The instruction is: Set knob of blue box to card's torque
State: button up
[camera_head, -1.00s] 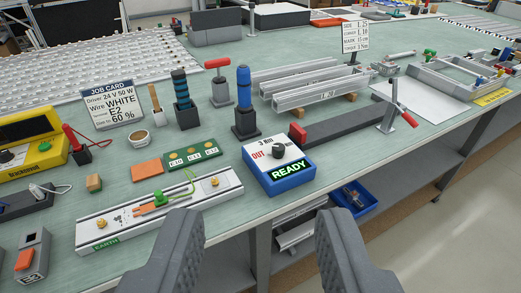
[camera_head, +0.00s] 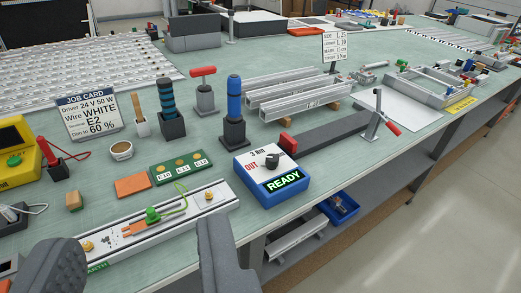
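The blue box (camera_head: 270,187) sits near the bench's front edge. Its pale top carries a dark round knob (camera_head: 268,161), a red "OUT" and a marking that looks like "3 Nm"; a green display on its front reads "READY". I cannot tell the knob's exact setting. A small white card (camera_head: 335,45) stands on a post at the back; its lines are small, and the last, seemingly the torque, is not clearly legible. My gripper (camera_head: 140,272) is open and empty, low in the picture, left of and nearer than the blue box, apart from it.
A blue-handled tool (camera_head: 234,98) stands upright just behind the box. A long dark bar (camera_head: 330,132) lies right of it, with a red-handled lever (camera_head: 378,118). A white rail (camera_head: 165,222) lies left. A job card (camera_head: 92,116) stands further left. Open floor lies right.

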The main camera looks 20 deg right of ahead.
aim_at(272, 161)
jog(key=i, duration=0.9)
jog(key=z, duration=0.05)
